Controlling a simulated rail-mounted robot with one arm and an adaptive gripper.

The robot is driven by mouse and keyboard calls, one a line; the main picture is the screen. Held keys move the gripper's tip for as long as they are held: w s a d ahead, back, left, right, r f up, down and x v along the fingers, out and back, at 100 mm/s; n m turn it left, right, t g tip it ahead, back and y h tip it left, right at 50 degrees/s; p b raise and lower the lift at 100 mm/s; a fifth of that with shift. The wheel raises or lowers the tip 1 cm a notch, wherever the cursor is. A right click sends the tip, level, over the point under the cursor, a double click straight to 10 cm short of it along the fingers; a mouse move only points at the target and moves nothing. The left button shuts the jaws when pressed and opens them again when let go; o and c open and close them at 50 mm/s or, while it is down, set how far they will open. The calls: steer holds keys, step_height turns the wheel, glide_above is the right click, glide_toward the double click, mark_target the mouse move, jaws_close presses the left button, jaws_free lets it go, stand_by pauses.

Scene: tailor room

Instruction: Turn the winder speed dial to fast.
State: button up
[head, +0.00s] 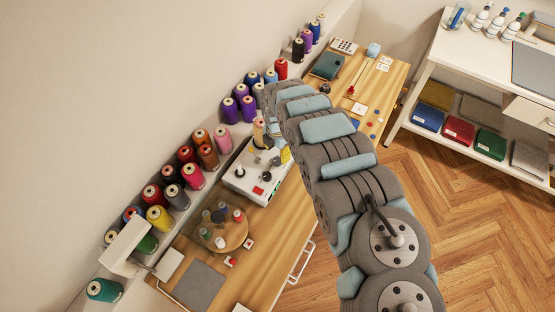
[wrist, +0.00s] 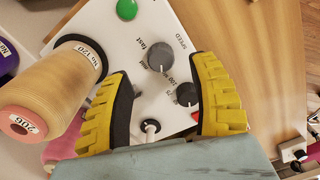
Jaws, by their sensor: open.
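The winder (head: 240,180) is a white box on the wooden bench in the head view; its white panel (wrist: 215,20) fills the middle of the wrist view. The speed dial (wrist: 160,57) is a round grey knob beside the printed words "fast" and "SPEED". I cannot tell clearly where its pointer stands. My gripper (wrist: 164,68) has yellow-and-black fingers, open on either side of the dial in the picture. I see no clear contact with it. A second dark knob (wrist: 187,95) and a toggle lever (wrist: 151,127) lie lower, between the fingers in the picture.
A tan thread cone (wrist: 55,85) stands close to the left finger. A green button (wrist: 127,10) is above the dial. A round wooden spool stand (head: 224,236) is on the bench in front of the winder. Several thread cones line the wall shelf behind.

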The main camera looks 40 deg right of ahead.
mark_target(278, 159)
steer(key=shift+f, duration=2.5)
jaws_close()
